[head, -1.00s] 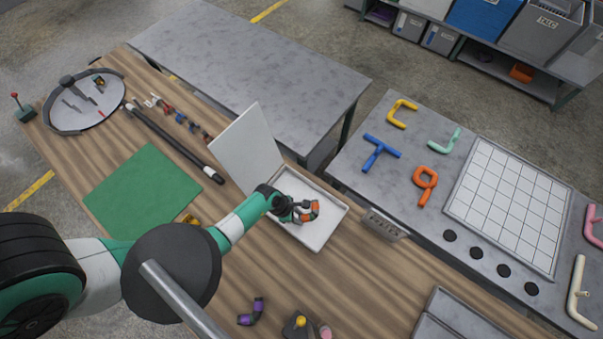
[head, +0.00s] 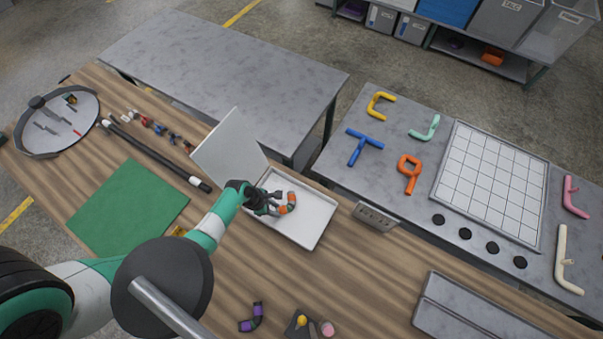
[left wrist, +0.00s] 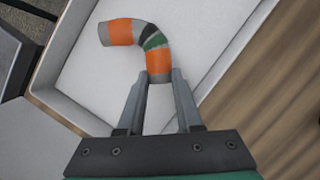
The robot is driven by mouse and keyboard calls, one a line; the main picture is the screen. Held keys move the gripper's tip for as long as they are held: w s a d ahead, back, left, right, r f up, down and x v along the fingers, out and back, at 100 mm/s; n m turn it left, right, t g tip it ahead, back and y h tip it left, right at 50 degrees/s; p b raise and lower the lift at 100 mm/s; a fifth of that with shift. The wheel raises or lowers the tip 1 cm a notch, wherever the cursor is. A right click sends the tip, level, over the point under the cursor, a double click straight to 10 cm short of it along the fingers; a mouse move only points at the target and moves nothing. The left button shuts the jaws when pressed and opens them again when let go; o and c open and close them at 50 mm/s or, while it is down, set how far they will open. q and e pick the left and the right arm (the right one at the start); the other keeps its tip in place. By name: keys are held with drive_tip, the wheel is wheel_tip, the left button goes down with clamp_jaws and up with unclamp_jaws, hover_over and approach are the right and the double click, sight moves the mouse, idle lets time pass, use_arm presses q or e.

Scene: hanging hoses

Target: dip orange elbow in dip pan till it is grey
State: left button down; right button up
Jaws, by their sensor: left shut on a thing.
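The orange elbow (head: 288,202) is a bent tube with orange sections, a grey end, a grey stretch at the bend and dark and green bands, clearest in the left wrist view (left wrist: 125,32). My left gripper (head: 268,202) is shut on one leg of it, with the fingers on either side in the left wrist view (left wrist: 158,82). The dip pan (head: 312,222) is a shallow white tray with a raised white panel behind it. The elbow is over or inside the pan; its exact height and any contact cannot be told. My right gripper is out of view.
A green mat (head: 130,208), a black rod (head: 160,155) and a round tray (head: 60,125) lie left of the pan. A purple elbow (head: 251,318) lies near the front. A grey switch box (head: 376,215) stands to the right. Bare wood surrounds the pan's front.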

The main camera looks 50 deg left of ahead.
use_arm(q)
drive_tip(key=shift+s+a, duration=0.25)
drive_tip(key=shift+a, duration=0.45)
drive_tip(key=shift+s+a, duration=0.25)
drive_tip(key=shift+a, duration=0.4)
drive_tip(key=shift+s+a, duration=0.25)
drive_tip(key=shift+a, duration=0.45)
drive_tip(key=shift+d, duration=0.1)
drive_tip(key=shift+w+d+p, duration=0.3)
drive_tip(key=shift+w+d, duration=0.3)
drive_tip(key=shift+d, duration=0.95)
drive_tip(key=shift+w+d+p, duration=0.25)
drive_tip(key=shift+w+d, duration=0.3)
drive_tip(key=shift+d, duration=1.05)
drive_tip(key=shift+w+d+p, duration=0.3)
drive_tip(key=shift+w+d, duration=0.3)
drive_tip(key=shift+d, duration=0.95)
wheel_tip(320, 180, up, 11)
drive_tip(key=p, duration=1.1)
